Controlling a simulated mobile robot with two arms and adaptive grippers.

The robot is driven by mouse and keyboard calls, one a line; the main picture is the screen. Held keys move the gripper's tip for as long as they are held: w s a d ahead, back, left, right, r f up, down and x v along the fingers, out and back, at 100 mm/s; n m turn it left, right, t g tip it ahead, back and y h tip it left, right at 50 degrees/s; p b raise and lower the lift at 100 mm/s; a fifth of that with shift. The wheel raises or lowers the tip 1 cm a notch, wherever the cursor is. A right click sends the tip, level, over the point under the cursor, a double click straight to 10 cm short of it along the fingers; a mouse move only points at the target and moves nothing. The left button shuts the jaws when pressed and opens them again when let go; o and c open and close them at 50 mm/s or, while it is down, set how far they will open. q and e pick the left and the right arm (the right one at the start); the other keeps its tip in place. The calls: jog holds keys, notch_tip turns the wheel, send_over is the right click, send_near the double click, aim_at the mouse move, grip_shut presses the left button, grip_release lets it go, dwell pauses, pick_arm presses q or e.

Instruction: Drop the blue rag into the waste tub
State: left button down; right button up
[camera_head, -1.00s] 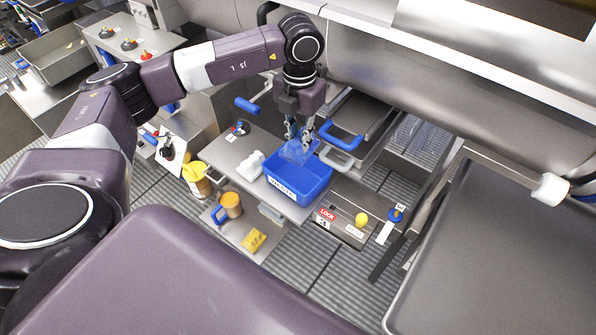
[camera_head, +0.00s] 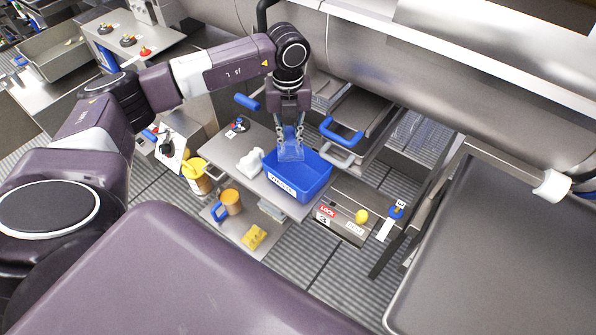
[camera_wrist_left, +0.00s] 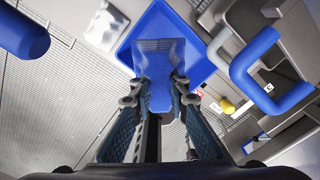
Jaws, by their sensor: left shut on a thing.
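The blue rag (camera_head: 290,148) hangs from my left gripper (camera_head: 289,130), which is shut on it. The rag hangs at the back left part of the blue waste tub (camera_head: 310,190), over its opening in the head view. Whether the rag touches the tub cannot be told. In the left wrist view the rag (camera_wrist_left: 158,62) stretches out from between the fingers (camera_wrist_left: 158,100), with the tub (camera_wrist_left: 200,70) behind it. My right gripper does not show.
The tub stands on a steel cart shelf (camera_head: 228,150) beside a white crumpled item (camera_head: 251,163). Blue handles (camera_head: 341,130) stand close to the right of the gripper. An orange mug (camera_head: 230,200) and a yellow sponge (camera_head: 254,237) lie on a lower shelf.

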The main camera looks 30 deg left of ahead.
pick_arm(q)
notch_tip(320, 180, down, 2)
jog(key=shift+f+b, duration=0.1)
jog(key=shift+b, duration=0.25)
jog(key=c, duration=1.8)
grip_release()
jog(key=shift+o, duration=0.2)
notch_tip(320, 180, up, 12)
jog(key=shift+r, duration=0.15)
